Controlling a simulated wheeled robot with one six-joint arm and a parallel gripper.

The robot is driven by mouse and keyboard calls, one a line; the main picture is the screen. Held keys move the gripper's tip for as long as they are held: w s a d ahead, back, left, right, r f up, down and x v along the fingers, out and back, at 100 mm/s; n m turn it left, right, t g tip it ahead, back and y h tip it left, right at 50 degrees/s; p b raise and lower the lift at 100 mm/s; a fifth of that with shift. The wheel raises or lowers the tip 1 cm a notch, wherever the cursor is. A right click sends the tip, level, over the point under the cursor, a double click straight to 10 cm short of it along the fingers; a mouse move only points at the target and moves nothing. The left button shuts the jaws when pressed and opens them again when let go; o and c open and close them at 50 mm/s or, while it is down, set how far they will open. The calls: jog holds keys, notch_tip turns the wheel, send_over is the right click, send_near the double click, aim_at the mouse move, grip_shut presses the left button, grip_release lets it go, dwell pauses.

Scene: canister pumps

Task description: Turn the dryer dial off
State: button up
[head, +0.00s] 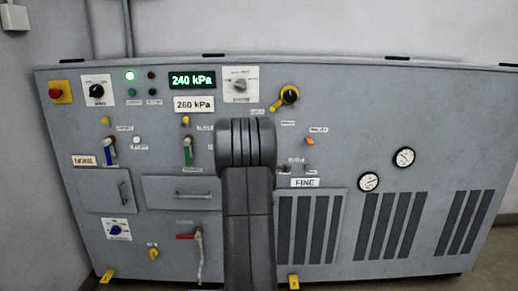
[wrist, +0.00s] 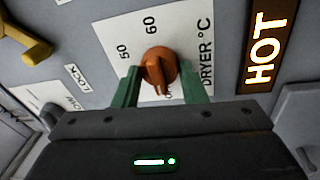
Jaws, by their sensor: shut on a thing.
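The dryer dial (wrist: 158,66) is an orange-brown round knob with a raised grip bar, on a white plate (wrist: 112,32) lettered "DRYER °C" in the wrist view. The marks 50 and 60 show to its left and above; another mark below it is mostly covered. The bar runs roughly up and down in the picture. My gripper (wrist: 160,80) has its two green fingers on either side of the dial and is shut on it. In the head view my arm hides both the gripper and the dial.
A lit "HOT" sign (wrist: 265,48) is right of the dial plate. A yellow handle (wrist: 28,40) and a "LOCK" label (wrist: 76,78) are on the left. The head view shows the grey panel (head: 430,110) with a green "240 kPa" display (head: 192,80) and two gauges on the right.

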jog(key=o, duration=1)
jog(key=shift+s, duration=0.1)
jog(key=s+d+f, duration=0.1)
jog(key=s, duration=1.2)
jog(key=shift+s+f+p, duration=0.25)
jog(key=shift+f+p, duration=0.1)
jog(key=shift+p, duration=0.05)
jog(key=w+a+r, duration=0.1)
jog(key=w, duration=1.2)
jog(key=shift+w+r+b, duration=0.35)
jog(key=shift+b, duration=0.05)
